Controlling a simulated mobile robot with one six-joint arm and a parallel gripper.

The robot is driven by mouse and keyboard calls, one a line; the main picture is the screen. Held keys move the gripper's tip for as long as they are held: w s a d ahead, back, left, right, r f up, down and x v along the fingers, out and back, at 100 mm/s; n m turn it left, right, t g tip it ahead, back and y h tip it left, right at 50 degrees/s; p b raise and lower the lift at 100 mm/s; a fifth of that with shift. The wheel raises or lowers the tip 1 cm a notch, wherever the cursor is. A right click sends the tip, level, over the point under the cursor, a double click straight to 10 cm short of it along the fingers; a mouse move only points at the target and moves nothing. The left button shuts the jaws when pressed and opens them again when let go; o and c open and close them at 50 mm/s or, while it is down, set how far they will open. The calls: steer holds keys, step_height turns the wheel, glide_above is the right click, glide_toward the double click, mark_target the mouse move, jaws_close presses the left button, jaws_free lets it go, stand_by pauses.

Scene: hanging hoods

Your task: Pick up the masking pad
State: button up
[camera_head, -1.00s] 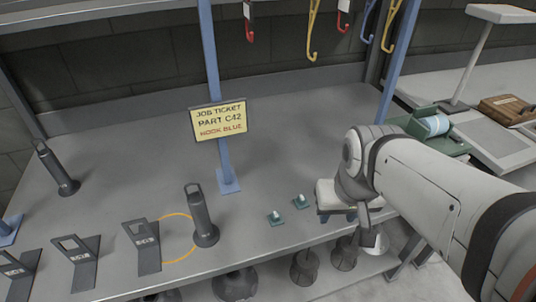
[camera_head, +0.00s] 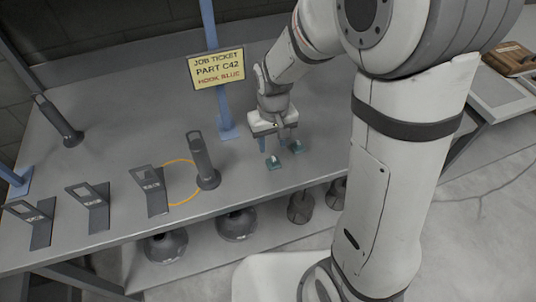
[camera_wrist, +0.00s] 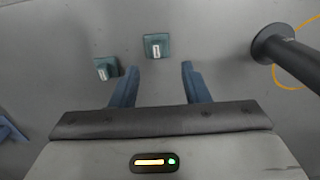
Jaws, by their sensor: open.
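Two small teal-green pads with white tabs lie on the grey workbench; I cannot tell which is meant. In the head view the left pad (camera_head: 272,162) is nearer the front edge, and the right pad (camera_head: 296,147) is beside my gripper's right finger. My gripper (camera_head: 277,143) points down, open and empty, just behind them. In the wrist view one pad (camera_wrist: 156,46) lies just beyond the gap between the blue fingers of my gripper (camera_wrist: 160,67). The other pad (camera_wrist: 108,68) lies just left of the left finger. No contact shows.
A dark upright post (camera_head: 204,160) stands left of the pads, near an orange ring (camera_head: 182,183). A blue pole with a yellow job ticket sign (camera_head: 217,68) rises behind. Several grey stands, including one bracket (camera_head: 150,190), line the front left. Dark round-based items (camera_head: 237,225) sit below.

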mark_target(274, 159)
steer(key=f, duration=0.7)
steer(key=shift+s+d+p, duration=0.15)
steer(key=shift+d+p, duration=0.05)
steer(key=shift+p, duration=0.2)
steer(key=shift+c, duration=0.2)
jaws_close()
